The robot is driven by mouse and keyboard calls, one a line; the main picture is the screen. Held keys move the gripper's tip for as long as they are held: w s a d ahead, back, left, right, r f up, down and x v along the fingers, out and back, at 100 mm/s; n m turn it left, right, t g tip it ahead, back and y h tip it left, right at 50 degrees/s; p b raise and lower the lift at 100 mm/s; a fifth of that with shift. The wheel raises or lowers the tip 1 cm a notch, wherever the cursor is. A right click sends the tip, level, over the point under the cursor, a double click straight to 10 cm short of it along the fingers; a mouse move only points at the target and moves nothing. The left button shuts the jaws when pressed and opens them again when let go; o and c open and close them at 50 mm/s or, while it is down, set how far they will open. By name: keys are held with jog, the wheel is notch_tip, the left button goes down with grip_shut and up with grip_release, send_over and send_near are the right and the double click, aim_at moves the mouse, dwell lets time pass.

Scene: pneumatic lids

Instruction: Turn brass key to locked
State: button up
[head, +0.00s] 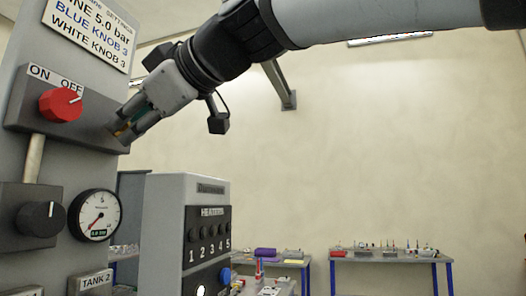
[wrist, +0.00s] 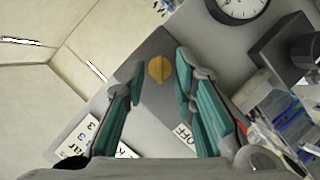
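The brass key (wrist: 158,70) is a small rounded brass piece with a ridge, on the grey box face in the wrist view. It lies ahead of the gap between my fingertips. My gripper (wrist: 158,68) is open, with teal pads on both sides of the key and apart from it in the picture. In the head view my gripper (head: 119,129) is at the right end of the grey box (head: 90,128), right of the red knob. There it mostly hides the key. I cannot read any lock markings.
The red knob (head: 62,105) sits under an ON/OFF label (head: 55,78). Below are a black knob (head: 41,219) and a round gauge (head: 95,215). A heater panel (head: 187,235) stands to the right. Tables with small items stand by the far wall.

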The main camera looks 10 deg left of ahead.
jog(key=shift+a, duration=0.1)
grip_shut()
jog(key=shift+w, duration=0.1)
dwell(0.3)
jog(key=shift+w+m+g+y+p, duration=0.2)
jog(key=shift+m+g+p, duration=0.6)
jog(key=shift+m+g, duration=0.9)
jog(key=shift+w+m+g+y+p, duration=0.1)
jog(key=shift+w+m+g+p, duration=0.15)
jog(key=shift+m+g+p, duration=1.4)
jog(key=shift+w+m+g+y, duration=0.15)
jog(key=shift+m+g, duration=0.6)
jog(key=shift+m, duration=2)
